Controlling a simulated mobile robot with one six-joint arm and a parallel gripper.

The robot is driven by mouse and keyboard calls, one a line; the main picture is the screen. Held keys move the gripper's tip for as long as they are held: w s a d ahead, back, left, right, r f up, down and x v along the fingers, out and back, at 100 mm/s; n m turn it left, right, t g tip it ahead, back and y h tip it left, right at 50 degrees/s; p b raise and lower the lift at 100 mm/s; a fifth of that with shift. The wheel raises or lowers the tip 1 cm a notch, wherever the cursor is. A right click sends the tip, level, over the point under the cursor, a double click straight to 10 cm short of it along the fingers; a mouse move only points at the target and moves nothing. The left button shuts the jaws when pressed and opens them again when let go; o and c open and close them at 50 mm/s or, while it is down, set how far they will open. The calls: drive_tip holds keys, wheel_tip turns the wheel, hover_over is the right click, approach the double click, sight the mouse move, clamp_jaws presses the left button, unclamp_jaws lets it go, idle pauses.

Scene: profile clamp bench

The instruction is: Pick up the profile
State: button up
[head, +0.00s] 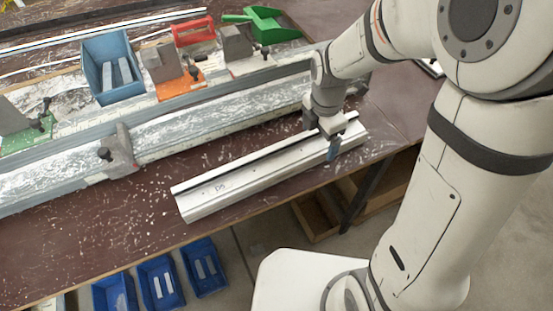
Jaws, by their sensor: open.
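The profile (245,184) is a long silver bar with a dark slot along its top and a marking near its left part. It lies on the brown bench top near the front edge, slanting up to the right. My gripper (323,146) is over the right end of the profile, pointing down. Its fingers are open, one on the far side and one on the near side of the bar. Whether either finger touches the profile cannot be told.
Behind the profile runs a long metal clamp rail (190,130) with grey clamp blocks. Several blue bins (160,283) sit below the front edge. Bench left of the profile is clear except shavings.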

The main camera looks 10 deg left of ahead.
sight(319, 142)
wheel_tip(319, 142, down, 3)
drive_tip(key=shift+f, duration=0.15)
drive_tip(key=shift+c, duration=0.2)
drive_tip(key=c, duration=1.5)
